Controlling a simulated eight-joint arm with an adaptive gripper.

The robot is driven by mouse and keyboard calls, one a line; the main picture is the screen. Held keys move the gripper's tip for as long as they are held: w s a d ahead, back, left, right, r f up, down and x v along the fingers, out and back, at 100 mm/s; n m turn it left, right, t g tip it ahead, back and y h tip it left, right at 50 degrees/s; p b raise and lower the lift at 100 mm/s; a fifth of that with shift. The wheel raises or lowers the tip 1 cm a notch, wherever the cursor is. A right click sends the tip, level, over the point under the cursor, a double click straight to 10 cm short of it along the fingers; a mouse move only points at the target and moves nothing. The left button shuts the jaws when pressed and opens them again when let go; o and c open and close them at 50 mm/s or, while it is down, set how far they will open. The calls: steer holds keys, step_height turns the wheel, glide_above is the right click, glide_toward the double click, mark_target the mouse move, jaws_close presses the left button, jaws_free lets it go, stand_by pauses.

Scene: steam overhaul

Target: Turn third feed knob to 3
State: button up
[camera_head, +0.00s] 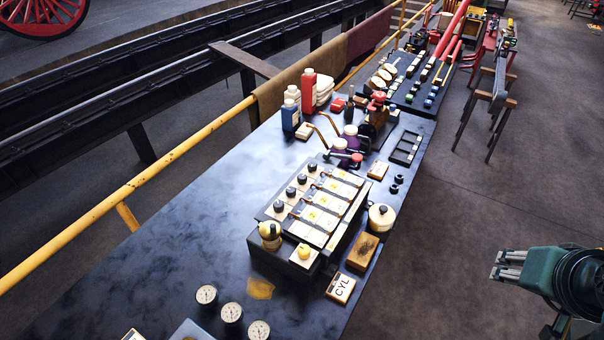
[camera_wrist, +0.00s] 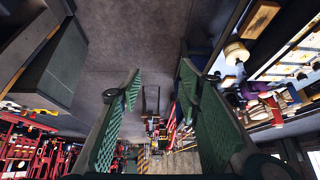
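A dark box with a pale panel (camera_head: 316,212) stands on the black bench. Several black feed knobs run in a row along its left side, among them one near the front (camera_head: 278,206), one behind it (camera_head: 290,192) and one further back (camera_head: 302,179). Their settings are too small to read, and I cannot tell which counts as the third. My gripper (camera_head: 497,265) is at the far right, over the floor beyond the bench edge, well apart from the box. In the wrist view its green-padded fingers (camera_wrist: 160,88) are spread, with nothing between them.
A yellow knob (camera_head: 305,252), a round cream pot (camera_head: 381,217), a wooden block (camera_head: 362,251) and a CYL plate (camera_head: 341,288) sit by the box. Dial gauges (camera_head: 232,313) lie in front. Bottles (camera_head: 309,90) and purple-bodied parts (camera_head: 350,137) stand behind.

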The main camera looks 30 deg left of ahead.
steer(key=w+a+r+g+p, duration=0.25)
steer(key=w+a+r, duration=0.25)
steer(key=w+a, duration=0.6)
steer(key=n+g+p, duration=0.3)
steer(key=g+p, duration=0.1)
steer(key=p, duration=0.3)
glide_above(302, 176)
steer(key=f, duration=1.3)
steer(key=shift+w+d+f, duration=0.1)
steer(key=shift+d+f, duration=0.05)
steer(key=shift+d, duration=0.2)
steer(key=shift+a+f, duration=0.2)
steer(key=shift+a, duration=0.1)
steer(key=shift+f, duration=3.9)
